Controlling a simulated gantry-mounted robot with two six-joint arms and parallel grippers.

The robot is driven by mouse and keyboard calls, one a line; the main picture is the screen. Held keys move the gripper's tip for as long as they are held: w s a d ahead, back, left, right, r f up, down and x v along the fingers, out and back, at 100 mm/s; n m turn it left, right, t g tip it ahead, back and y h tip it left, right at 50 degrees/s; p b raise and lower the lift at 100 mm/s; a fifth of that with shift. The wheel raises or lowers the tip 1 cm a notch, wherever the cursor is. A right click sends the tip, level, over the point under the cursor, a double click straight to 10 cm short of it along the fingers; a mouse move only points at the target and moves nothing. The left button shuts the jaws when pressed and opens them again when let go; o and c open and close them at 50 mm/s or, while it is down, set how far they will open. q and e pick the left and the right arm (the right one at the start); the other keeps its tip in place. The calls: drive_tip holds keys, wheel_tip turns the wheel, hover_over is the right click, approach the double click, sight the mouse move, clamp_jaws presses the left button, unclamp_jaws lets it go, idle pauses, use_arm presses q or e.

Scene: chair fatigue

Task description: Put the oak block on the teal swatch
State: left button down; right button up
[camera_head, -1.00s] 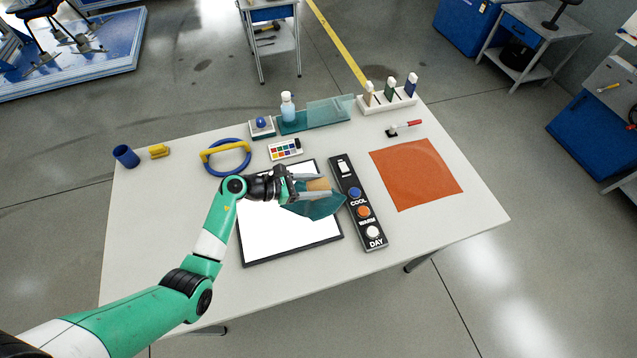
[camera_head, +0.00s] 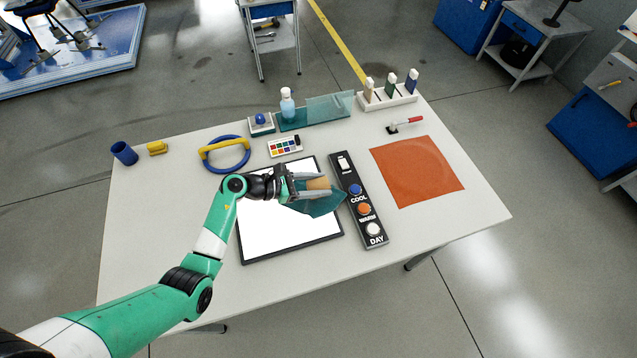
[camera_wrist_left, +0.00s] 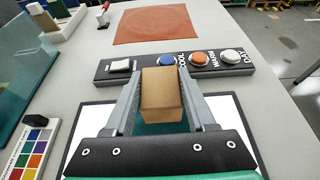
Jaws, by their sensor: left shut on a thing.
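The oak block (camera_head: 317,183) is a small tan block between the fingers of my left gripper (camera_head: 323,184). The gripper is shut on it; in the left wrist view the block (camera_wrist_left: 166,93) fills the gap between both fingers. The teal swatch (camera_head: 322,205) lies on the white panel, partly hidden by the gripper and block. In the left wrist view a strip of teal (camera_wrist_left: 160,129) shows below the block. The block is over the swatch; I cannot tell whether it touches it. My right gripper is not in view.
The swatch lies on a black-framed white panel (camera_head: 275,228). A black control strip (camera_head: 357,203) with COOL, WARM and DAY buttons is close to its right. An orange sheet (camera_head: 417,170) lies farther right. A colour chart (camera_head: 285,146) and a blue ring with a yellow handle (camera_head: 224,154) are behind.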

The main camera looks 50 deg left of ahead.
use_arm(q)
drive_tip(key=shift+f+b, duration=0.95)
drive_tip(key=shift+f, duration=0.15)
idle(1.1)
drive_tip(key=shift+c, duration=0.7)
unclamp_jaws()
drive_tip(key=p+v, duration=0.3)
drive_tip(key=v, duration=0.8)
drive_tip(key=shift+s+r, duration=0.2)
drive_tip(key=shift+s, duration=0.1)
drive_tip(key=shift+a, duration=0.1)
